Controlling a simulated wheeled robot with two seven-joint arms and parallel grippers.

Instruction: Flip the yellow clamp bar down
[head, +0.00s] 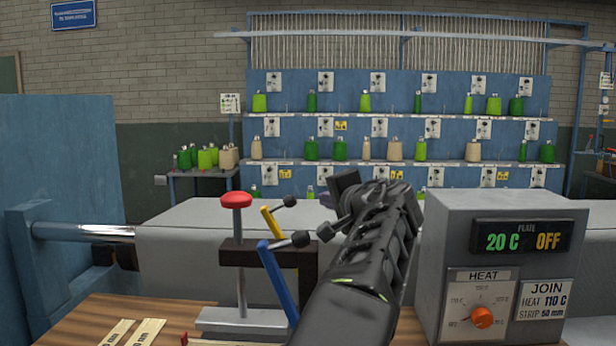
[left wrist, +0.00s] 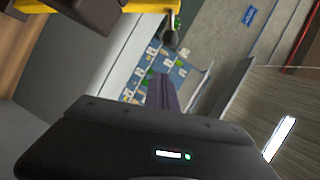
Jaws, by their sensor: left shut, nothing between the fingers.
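The yellow clamp bar (head: 271,222) stands raised and slightly tilted at the black clamp block, with a black ball knob beside its upper end. It also shows along the top left of the left wrist view (left wrist: 150,6), with a dark knob beneath. A blue bar (head: 278,283) with a similar knob stands in front of it. My left gripper (head: 346,184) is right of the yellow bar in the head view, shut and empty. Its closed fingers show in the left wrist view (left wrist: 163,93), apart from the yellow bar. My forearm hides what lies behind it. My right gripper is out of view.
A red-topped post (head: 236,200) stands left of the bars. A grey heater box (head: 500,225) reading 20 C and OFF is close on the right. Wooden strips (head: 146,331) lie on the bench at left. Shelves with green bottles stand at the back.

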